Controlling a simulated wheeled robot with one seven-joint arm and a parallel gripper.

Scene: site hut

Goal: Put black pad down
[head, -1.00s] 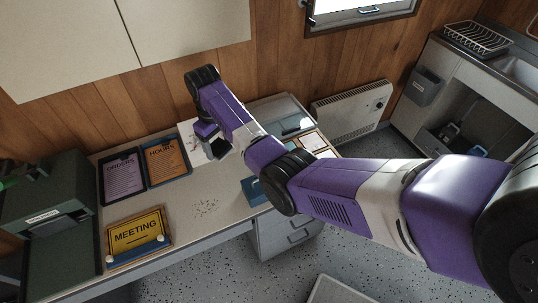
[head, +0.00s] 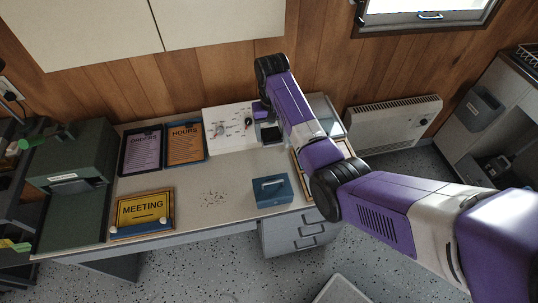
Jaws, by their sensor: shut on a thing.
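My gripper (head: 263,113) is over the back of the desk (head: 240,172), towards its right end, partly hidden by my own purple arm. It is shut on the black pad (head: 271,133), a small dark piece showing just below the gripper, to the right of a white sheet with dials. I cannot tell whether the pad touches the desktop or hangs a little above it.
The white sheet (head: 221,128) lies beside the purple ORDERS (head: 141,152) and orange HOURS (head: 185,144) trays. A yellow MEETING sign (head: 142,211) and a blue box (head: 272,190) stand nearer the front. Between them the desktop is clear except for dark specks (head: 213,198).

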